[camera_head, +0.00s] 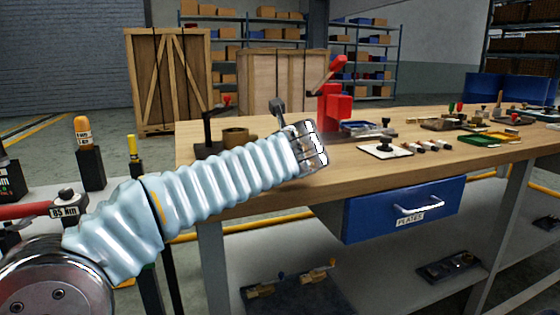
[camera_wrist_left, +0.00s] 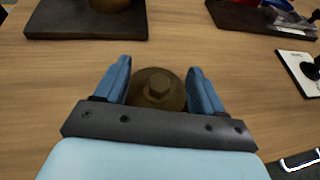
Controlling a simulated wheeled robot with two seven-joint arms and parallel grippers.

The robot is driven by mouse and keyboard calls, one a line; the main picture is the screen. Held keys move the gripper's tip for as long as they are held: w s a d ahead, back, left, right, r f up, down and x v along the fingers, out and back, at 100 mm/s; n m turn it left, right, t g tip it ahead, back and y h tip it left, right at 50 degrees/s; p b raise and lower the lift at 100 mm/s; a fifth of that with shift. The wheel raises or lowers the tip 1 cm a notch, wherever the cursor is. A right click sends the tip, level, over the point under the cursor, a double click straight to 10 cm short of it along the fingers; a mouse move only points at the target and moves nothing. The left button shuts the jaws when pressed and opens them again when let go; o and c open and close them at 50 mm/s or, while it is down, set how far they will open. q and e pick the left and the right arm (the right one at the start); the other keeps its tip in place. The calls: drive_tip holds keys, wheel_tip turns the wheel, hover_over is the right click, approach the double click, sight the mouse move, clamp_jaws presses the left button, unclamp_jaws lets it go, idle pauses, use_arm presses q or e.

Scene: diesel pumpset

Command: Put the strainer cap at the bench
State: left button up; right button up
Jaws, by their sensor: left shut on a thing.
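The strainer cap (camera_wrist_left: 158,88) is a round, dark brass disc with a hex boss in the middle. In the left wrist view it sits between the two blue fingers of my left gripper (camera_wrist_left: 160,70), which is shut on it. The cap is over the wooden bench top (camera_wrist_left: 60,70); I cannot tell whether it touches the wood. In the head view my left arm reaches over the bench's front edge (camera_head: 345,187), and its wrist hides the fingers and the cap. My right gripper is not in view.
A dark plate (camera_wrist_left: 75,27) with a brass part lies ahead on the left. A red hand press (camera_head: 335,103) stands behind the wrist. A white pad with a black knob (camera_head: 386,148) lies to the right. Bare wood lies around the gripper. A blue drawer (camera_head: 403,209) hangs below.

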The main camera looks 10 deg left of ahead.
use_arm(q)
drive_tip(key=shift+f, duration=0.15)
drive_tip(key=o, duration=1.3)
drive_tip(key=shift+r, duration=0.25)
drive_tip(key=p+v, duration=0.1)
drive_tip(key=v, duration=1.1)
drive_tip(key=shift+o, duration=0.5)
drive_tip(key=shift+a, duration=0.1)
